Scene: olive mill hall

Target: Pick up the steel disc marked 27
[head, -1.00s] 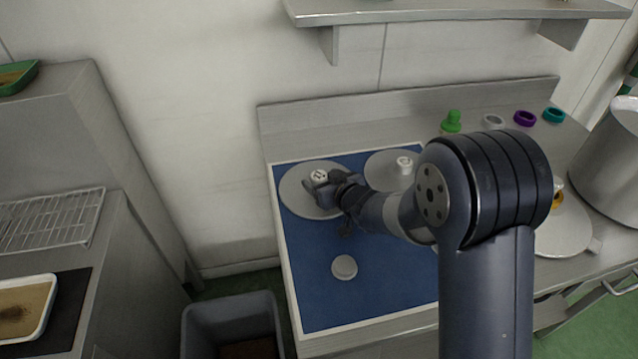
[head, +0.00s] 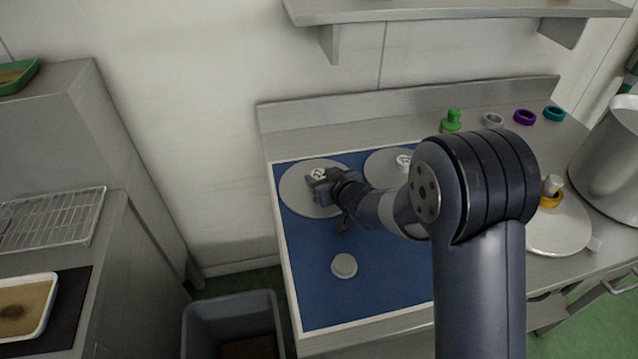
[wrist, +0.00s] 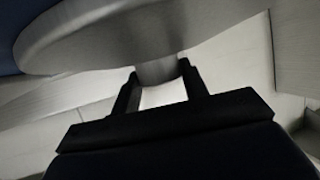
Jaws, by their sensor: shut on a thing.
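A grey steel disc (head: 294,190) with a pale upright knob (head: 319,173) lies at the left back of the blue mat. The knob's top has a dark mark too small to read. My gripper (head: 318,184) is at this knob, shut on it. In the wrist view, the fingers (wrist: 160,88) hold the knob's stem (wrist: 157,71) from both sides, beside the broad disc (wrist: 110,38). I cannot tell whether the disc is clear of the mat. A second disc (head: 380,172) with a knob (head: 403,160) lies to the right, partly hidden by my arm.
A green bottle-shaped piece (head: 451,122) and several coloured rings stand at the back. A larger disc (head: 560,235) and a steel pot (head: 612,150) are on the right. A grey bin (head: 232,318) stands at the front left.

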